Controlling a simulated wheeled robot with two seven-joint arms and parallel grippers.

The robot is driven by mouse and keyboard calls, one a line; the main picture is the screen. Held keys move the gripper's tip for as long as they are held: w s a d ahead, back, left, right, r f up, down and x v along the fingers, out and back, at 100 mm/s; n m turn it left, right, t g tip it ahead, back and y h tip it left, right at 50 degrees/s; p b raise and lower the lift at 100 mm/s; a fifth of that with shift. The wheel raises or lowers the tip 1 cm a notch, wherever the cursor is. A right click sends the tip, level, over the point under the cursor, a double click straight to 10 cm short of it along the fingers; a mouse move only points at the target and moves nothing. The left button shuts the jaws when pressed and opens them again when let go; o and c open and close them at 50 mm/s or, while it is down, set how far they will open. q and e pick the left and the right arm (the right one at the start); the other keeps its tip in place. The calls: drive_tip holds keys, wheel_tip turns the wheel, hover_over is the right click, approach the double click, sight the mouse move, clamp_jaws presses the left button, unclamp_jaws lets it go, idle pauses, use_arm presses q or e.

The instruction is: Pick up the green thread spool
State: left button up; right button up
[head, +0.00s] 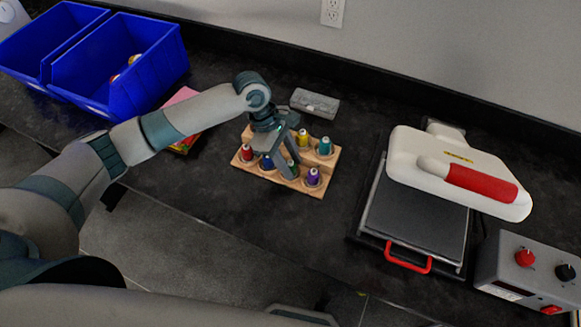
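A wooden rack (316,190) on the black counter holds several thread spools: red (247,154), blue (267,163), purple (313,177), yellow (303,139) and teal (324,147). The green spool (293,168) is in the front row between blue and purple, mostly hidden by my gripper. My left gripper (285,166) points down over the rack, with its fingers at the green spool. I cannot tell whether they are closed on it. My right gripper is not in view.
A grey block (315,104) lies behind the rack. Blue bins (120,65) and a pink-topped stack (182,98) are at left. A white press with a red handle (480,184) and a control box (527,270) stand at right. The counter in front of the rack is clear.

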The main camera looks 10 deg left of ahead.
sight(292, 164)
use_arm(q)
drive_tip(key=c, duration=0.8)
drive_tip(key=shift+r, duration=0.55)
drive_tip(key=r, duration=0.1)
drive_tip(key=r+b, duration=0.1)
drive_tip(key=r, duration=0.1)
drive_tip(key=shift+s+d+r, duration=0.15)
drive_tip(key=shift+s+d, duration=0.05)
drive_tip(key=s+d+r, duration=0.2)
drive_tip(key=s, duration=0.1)
drive_tip(key=s+d+r+b, duration=0.1)
drive_tip(key=s+d+r, duration=0.1)
drive_tip(key=s, duration=0.1)
drive_tip(key=s+d+r, duration=0.2)
drive_tip(key=shift+s+d+r, duration=0.35)
drive_tip(key=shift+s, duration=0.05)
